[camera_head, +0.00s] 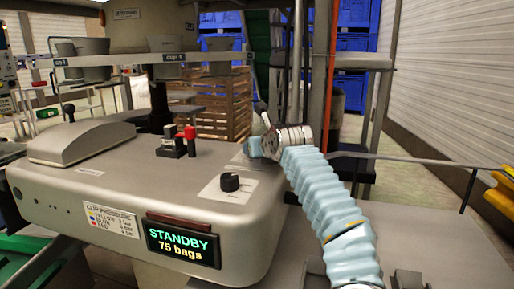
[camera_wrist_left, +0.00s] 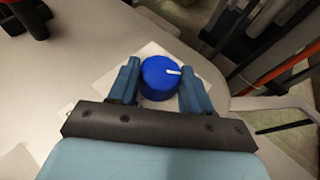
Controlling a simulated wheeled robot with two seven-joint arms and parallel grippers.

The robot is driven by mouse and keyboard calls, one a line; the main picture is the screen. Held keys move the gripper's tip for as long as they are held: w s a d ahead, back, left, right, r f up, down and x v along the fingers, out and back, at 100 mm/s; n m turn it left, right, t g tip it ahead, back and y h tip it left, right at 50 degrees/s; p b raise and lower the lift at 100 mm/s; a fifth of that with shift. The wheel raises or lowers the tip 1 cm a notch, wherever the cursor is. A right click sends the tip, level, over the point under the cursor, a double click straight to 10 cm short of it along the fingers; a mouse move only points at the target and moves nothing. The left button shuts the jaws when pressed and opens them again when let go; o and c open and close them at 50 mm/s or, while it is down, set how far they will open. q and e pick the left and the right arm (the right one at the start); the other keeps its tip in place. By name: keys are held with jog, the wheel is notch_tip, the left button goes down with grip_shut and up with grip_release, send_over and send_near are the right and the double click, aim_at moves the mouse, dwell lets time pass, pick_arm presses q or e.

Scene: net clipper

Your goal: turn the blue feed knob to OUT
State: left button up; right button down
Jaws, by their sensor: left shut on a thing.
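The blue feed knob (camera_wrist_left: 160,78) sits on a white label plate (camera_wrist_left: 112,80) on the machine top in the left wrist view. A white pointer line on it points to the right of that picture. My left gripper (camera_wrist_left: 159,72) has one finger on each side of the knob and is shut on it. In the head view my left gripper (camera_head: 256,147) is at the far right corner of the machine top and largely covers the knob and its label. The OUT marking is not readable. My right gripper is not in view.
A black knob (camera_head: 229,182) on a white label stands nearer on the machine top. Black and red controls (camera_head: 181,144) stand to its left. A display (camera_head: 182,242) reads STANDBY, 75 bags. A grey post and an orange pipe (camera_head: 334,90) rise behind my arm.

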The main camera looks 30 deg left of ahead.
pick_arm(q)
jog(key=shift+f, duration=0.1)
jog(key=o, duration=1)
jog(key=shift+o, duration=0.2)
jog(key=shift+d, duration=0.1)
jog(key=v, duration=1.3)
jog(key=shift+s+d+r, duration=0.15)
jog(key=shift+d+r, duration=0.05)
jog(key=shift+d, duration=0.05)
